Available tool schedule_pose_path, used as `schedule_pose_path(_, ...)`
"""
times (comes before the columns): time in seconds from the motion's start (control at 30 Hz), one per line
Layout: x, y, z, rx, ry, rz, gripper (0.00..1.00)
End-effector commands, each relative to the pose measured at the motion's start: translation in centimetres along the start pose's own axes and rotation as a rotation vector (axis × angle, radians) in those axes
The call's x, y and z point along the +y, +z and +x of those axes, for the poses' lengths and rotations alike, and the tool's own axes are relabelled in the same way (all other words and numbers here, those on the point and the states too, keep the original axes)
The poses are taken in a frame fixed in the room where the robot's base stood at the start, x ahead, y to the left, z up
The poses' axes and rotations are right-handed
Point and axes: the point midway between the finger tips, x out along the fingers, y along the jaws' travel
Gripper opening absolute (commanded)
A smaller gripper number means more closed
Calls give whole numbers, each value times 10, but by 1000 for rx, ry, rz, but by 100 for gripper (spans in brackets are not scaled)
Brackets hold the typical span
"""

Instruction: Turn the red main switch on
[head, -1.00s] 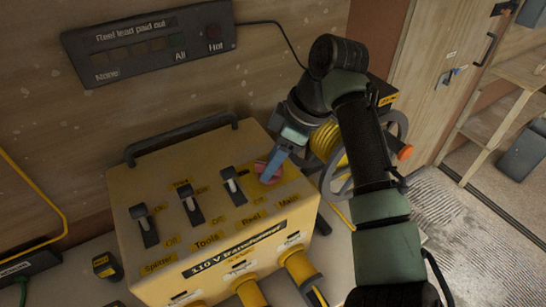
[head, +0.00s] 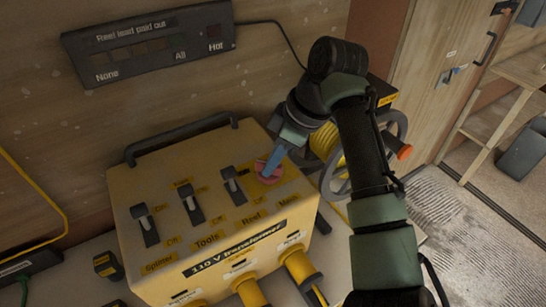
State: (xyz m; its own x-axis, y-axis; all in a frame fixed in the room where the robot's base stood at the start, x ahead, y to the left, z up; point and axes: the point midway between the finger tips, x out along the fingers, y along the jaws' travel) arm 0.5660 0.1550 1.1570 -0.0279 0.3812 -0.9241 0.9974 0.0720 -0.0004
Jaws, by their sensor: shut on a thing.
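The yellow 110 V transformer box (head: 215,255) stands on the bench in the head view.
A cable reel (head: 375,160) with yellow cable stands behind my arm. A dark panel (head: 150,43) reading "Reel lead paid out" is on the wall. A black carry handle (head: 180,138) spans the box's back edge. Yellow plugs (head: 297,263) stick out in front.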

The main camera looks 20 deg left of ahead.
Motion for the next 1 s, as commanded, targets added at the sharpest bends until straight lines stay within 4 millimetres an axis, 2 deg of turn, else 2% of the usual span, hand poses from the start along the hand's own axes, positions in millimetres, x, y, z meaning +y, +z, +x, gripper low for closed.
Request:
schedule_pose_path(0.27, -2, -2, -2, 4, 68, 171, 0)
schedule_pose_path(1.0, -8, -6, -3, 1, 336, 817, 0)
